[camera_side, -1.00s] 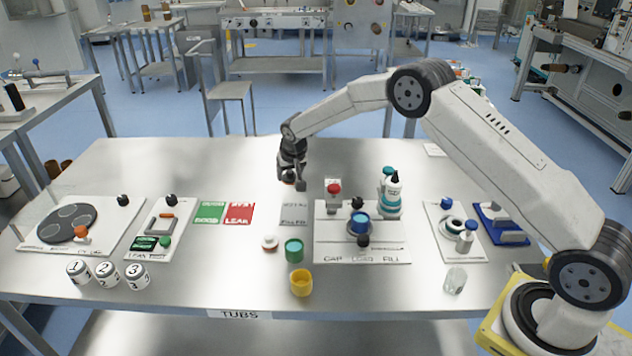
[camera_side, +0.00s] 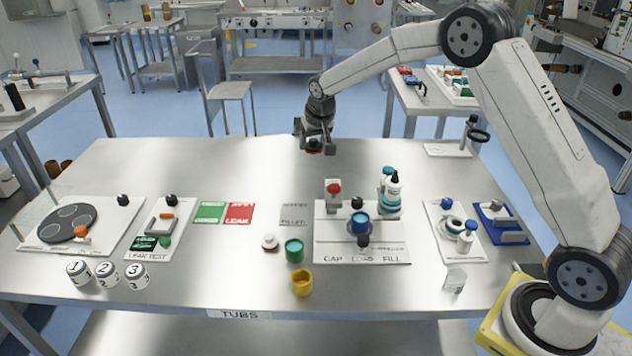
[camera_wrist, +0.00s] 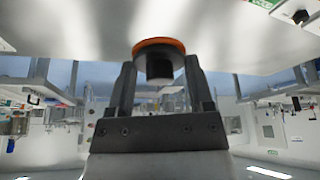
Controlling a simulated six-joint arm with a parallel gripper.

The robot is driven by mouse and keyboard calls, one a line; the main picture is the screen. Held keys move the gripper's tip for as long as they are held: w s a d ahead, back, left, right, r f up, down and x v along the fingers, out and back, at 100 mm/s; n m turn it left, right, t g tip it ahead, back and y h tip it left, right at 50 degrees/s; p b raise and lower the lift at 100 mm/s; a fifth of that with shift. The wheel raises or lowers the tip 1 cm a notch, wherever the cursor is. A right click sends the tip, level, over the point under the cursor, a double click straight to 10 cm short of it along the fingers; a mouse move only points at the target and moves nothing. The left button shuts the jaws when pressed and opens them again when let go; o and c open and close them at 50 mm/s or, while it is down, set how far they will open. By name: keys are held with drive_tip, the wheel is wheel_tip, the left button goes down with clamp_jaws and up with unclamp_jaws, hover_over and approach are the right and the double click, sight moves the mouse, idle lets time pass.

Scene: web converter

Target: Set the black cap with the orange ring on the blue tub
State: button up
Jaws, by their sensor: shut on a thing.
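My gripper (camera_side: 315,145) is shut on the black cap with the orange ring (camera_wrist: 158,46). In the wrist view the cap sits between the two fingers, with its orange rim uppermost in the picture. In the side view only a little orange shows under the fingers, high above the table. The blue tub (camera_side: 359,224) stands on a round holder of the board marked CAP, LOAD, FILL. It is below and slightly right of my gripper in the side view, well apart from it.
A red-topped post (camera_side: 334,188) and white bottles (camera_side: 393,190) stand behind the blue tub. A green tub (camera_side: 294,250), a yellow tub (camera_side: 302,283) and a white cap (camera_side: 269,241) are left of the board. The back of the table is clear.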

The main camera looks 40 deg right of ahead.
drive_tip(key=shift+s+d, duration=2.45)
drive_tip(key=shift+s, duration=4.2)
wheel_tip(320, 180, down, 11)
drive_tip(key=shift+f, duration=0.2)
drive_tip(key=shift+w+f, duration=0.1)
drive_tip(key=shift+f, duration=0.1)
drive_tip(key=shift+f, duration=2.05)
drive_tip(key=shift+f, duration=0.75)
drive_tip(key=o, duration=1.2)
